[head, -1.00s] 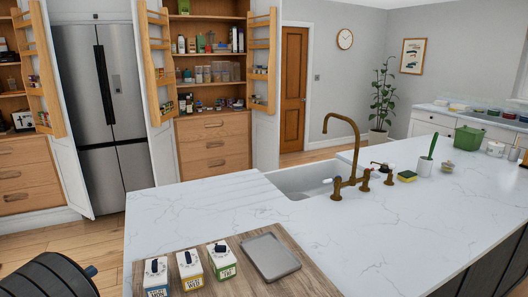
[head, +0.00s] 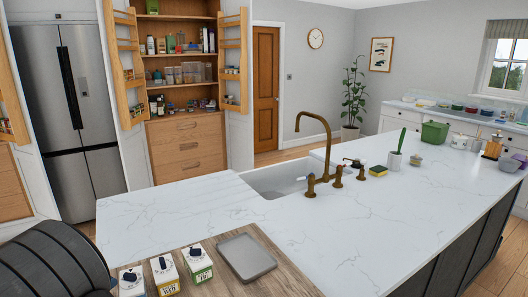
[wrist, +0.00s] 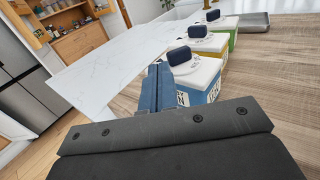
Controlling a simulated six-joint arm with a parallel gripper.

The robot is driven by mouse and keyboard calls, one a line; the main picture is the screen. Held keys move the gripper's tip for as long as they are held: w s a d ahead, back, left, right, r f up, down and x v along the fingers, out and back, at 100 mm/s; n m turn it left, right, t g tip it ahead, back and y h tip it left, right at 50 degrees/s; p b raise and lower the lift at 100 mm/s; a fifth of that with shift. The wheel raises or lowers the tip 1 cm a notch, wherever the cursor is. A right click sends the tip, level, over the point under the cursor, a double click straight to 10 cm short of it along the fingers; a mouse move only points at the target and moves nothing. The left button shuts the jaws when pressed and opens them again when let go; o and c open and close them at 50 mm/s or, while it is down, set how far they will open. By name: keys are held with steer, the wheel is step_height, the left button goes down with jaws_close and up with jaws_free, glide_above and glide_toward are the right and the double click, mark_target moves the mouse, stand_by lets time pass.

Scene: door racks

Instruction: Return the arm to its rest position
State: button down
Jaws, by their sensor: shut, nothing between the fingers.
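My gripper (wrist: 158,88) shows in the wrist view as dark blue fingers closed together, with nothing between them. It points toward the wooden board, beside the nearest blue-and-white box; I cannot tell whether they touch. In the head view my dark, ribbed arm fills the lower left corner, and the fingers are mostly hidden there. Three boxes with white tops and dark knobs stand in a row on the board: a blue one (head: 132,281), a yellow one (head: 165,274) and a green one (head: 199,263).
A grey tray (head: 246,257) lies on the wooden board (head: 284,284), right of the boxes. The white marble counter (head: 400,220) is mostly clear. A brass tap (head: 322,150) rises by the sink (head: 285,180). Open rack doors (head: 128,60) and a fridge (head: 70,100) stand behind.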

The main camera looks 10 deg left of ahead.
steer(key=s+a, duration=0.1)
steer(key=s, duration=0.7)
steer(key=shift+s+a, duration=0.25)
steer(key=s+d+n+y, duration=0.4)
steer(key=d+y, duration=0.2)
steer(key=w, duration=0.4)
steer(key=w+a, duration=0.1)
steer(key=w, duration=0.4)
steer(key=w+a, duration=0.1)
steer(key=w, duration=0.3)
steer(key=shift+w+f, duration=0.1)
steer(key=shift+w, duration=0.1)
